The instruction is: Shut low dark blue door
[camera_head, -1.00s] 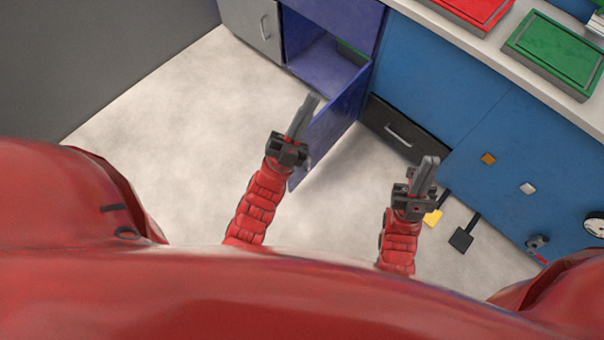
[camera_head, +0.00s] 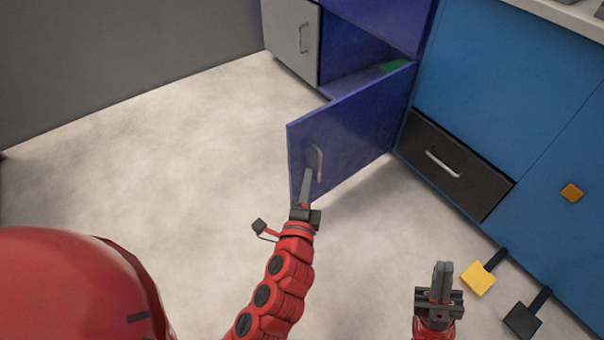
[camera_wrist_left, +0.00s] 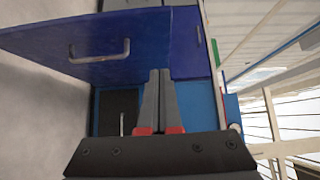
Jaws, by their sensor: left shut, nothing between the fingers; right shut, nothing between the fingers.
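The low dark blue door (camera_head: 345,135) stands open in the head view, swung out from its cabinet with its hinge side at the right. Its grey handle (camera_head: 319,163) is near the free edge. In the left wrist view the door (camera_wrist_left: 150,58) and handle (camera_wrist_left: 100,52) fill the upper left. My left gripper (camera_head: 306,186) is shut and empty, with its fingertips just in front of the door near the handle; I cannot tell whether they touch. My right gripper (camera_head: 442,275) is shut and empty, low at the right, away from the door.
The open compartment holds a green thing (camera_head: 393,65). A grey cabinet door (camera_head: 293,38) is to its left. A black drawer (camera_head: 452,162) and blue panels (camera_head: 510,80) are to the right. Yellow (camera_head: 478,278) and black (camera_head: 522,320) pedals jut out low. The floor (camera_head: 170,170) at left is clear.

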